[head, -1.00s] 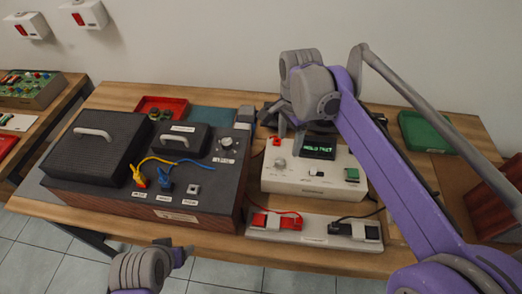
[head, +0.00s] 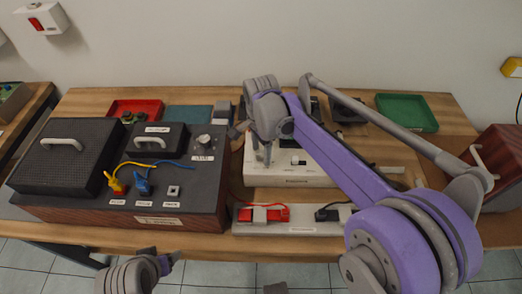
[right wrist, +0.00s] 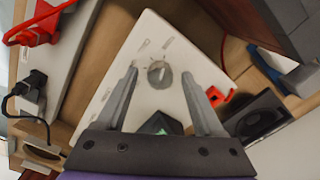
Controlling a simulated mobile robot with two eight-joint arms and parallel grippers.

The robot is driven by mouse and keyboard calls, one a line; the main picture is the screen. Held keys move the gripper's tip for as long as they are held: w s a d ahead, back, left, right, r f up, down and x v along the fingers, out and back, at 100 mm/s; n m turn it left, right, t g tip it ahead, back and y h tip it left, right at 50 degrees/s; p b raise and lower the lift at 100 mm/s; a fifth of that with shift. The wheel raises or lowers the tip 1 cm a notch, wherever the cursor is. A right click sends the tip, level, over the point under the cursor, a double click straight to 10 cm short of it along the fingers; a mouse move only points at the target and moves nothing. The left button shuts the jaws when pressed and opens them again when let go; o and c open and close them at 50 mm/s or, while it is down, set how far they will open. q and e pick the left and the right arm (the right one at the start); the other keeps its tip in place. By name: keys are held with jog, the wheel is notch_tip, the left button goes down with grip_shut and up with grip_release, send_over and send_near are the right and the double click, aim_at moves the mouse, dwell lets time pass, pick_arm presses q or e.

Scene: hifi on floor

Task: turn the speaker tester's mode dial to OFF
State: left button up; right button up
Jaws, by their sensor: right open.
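The speaker tester (head: 320,178) is a white box on the table, largely covered by my right arm in the head view. In the right wrist view its white top panel (right wrist: 133,52) shows a round grey mode dial (right wrist: 160,73) with marks around it. The dial's lettering is too small to read. My right gripper (right wrist: 160,72) is open and points down over the panel, with the dial between its fingertips in the picture; I cannot tell whether they touch it. The dark display (right wrist: 160,124) is partly hidden by the gripper. My left gripper (head: 170,262) is low, in front of the table.
A green tray (head: 408,112) and a red tray (head: 150,106) lie behind.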

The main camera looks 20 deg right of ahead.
grip_shut()
dwell(0.3)
